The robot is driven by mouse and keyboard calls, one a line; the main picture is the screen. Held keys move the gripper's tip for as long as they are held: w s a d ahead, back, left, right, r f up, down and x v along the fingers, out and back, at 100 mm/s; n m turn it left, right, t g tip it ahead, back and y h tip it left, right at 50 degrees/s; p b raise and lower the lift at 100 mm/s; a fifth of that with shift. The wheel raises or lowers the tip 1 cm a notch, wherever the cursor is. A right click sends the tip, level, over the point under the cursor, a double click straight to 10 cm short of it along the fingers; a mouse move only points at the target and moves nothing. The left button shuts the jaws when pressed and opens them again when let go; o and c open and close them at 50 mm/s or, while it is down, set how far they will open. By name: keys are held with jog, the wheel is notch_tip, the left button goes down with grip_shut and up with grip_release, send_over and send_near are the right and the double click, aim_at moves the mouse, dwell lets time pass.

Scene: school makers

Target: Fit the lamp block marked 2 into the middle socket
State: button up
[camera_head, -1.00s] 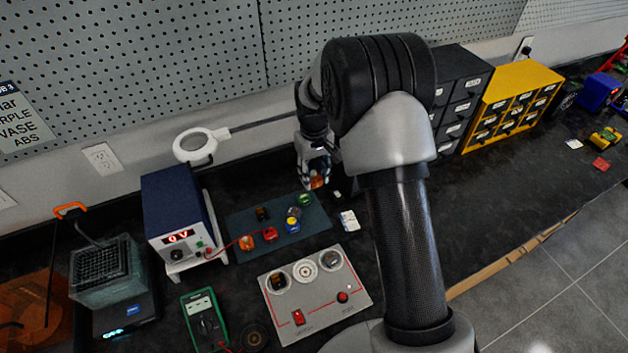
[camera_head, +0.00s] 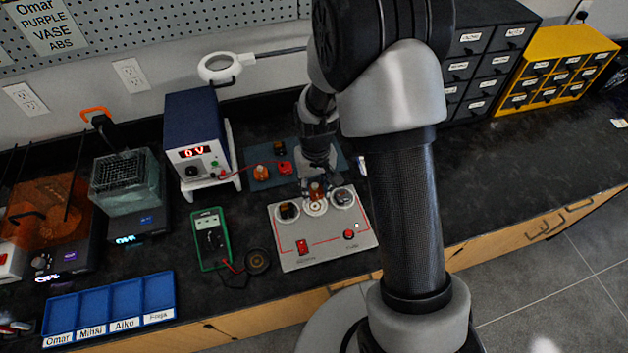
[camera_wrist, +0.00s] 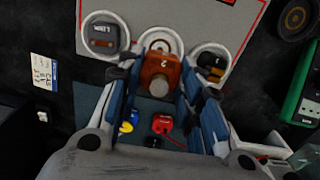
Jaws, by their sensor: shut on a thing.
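The orange lamp block marked 2 (camera_wrist: 160,72) is between the two fingers of my gripper (camera_wrist: 158,84), which is shut on it. It also shows in the head view (camera_head: 316,190) below my wrist. The middle socket (camera_wrist: 160,40) is a round white ring on the grey panel (camera_head: 320,250). In the wrist view the block covers the near edge of this ring, with the rest of the ring showing beyond it. I cannot tell whether block and socket touch. The middle socket also shows in the head view (camera_head: 316,209), just below the block.
Dark blocks sit in the left socket (camera_head: 288,212) and right socket (camera_head: 343,197). A blue-grey mat (camera_head: 262,184) with loose blocks lies behind the panel. A power supply (camera_head: 197,140) and green multimeter (camera_head: 210,240) stand left.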

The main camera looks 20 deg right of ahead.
aim_at(315, 185)
jog(key=shift+f+b, duration=1.75)
jog(key=shift+f, duration=0.8)
jog(key=shift+f+b, duration=0.35)
jog(key=shift+f, duration=0.25)
jog(key=o, duration=0.7)
jog(key=shift+c, duration=0.2)
jog(key=shift+r, duration=0.1)
jog(key=shift+r+p, duration=4.1)
jog(key=shift+r, duration=1.4)
